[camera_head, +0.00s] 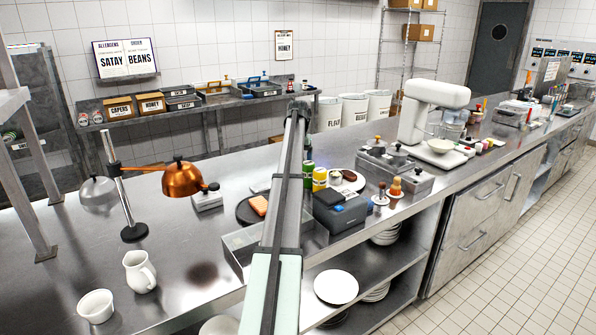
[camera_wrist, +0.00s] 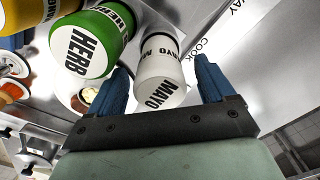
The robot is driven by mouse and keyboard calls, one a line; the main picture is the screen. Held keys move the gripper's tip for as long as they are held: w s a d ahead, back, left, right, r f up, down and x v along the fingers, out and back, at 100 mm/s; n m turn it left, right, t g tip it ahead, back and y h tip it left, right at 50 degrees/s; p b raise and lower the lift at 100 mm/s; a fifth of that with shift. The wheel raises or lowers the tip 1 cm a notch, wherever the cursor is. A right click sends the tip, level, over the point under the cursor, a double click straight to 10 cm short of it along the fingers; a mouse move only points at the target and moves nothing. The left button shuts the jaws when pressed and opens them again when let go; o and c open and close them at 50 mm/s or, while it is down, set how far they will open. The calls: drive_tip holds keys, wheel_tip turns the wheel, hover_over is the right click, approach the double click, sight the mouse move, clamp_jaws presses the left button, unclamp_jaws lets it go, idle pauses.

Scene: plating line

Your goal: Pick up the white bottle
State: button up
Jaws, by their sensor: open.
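The white bottle (camera_wrist: 158,82), marked MAYO, shows in the wrist view between the two blue fingers of my gripper (camera_wrist: 161,64). The gripper is open, with one finger on each side of the bottle. A gap shows on the right; the left finger is close to the bottle, and I cannot tell whether it touches. A green bottle (camera_wrist: 92,44), marked HERB, stands just left of the white one. In the head view my arm hides the white bottle and most of the gripper.
In the head view the green bottle (camera_head: 307,181) and a yellow bottle (camera_head: 320,178) stand close together on the steel counter. A copper lamp (camera_head: 182,180) hangs to the left. A round plate (camera_head: 356,187) lies to the right.

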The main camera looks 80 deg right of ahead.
drive_tip(key=shift+f, duration=0.5)
drive_tip(key=shift+c, duration=0.2)
drive_tip(key=c, duration=0.8)
drive_tip(key=shift+r, duration=0.15)
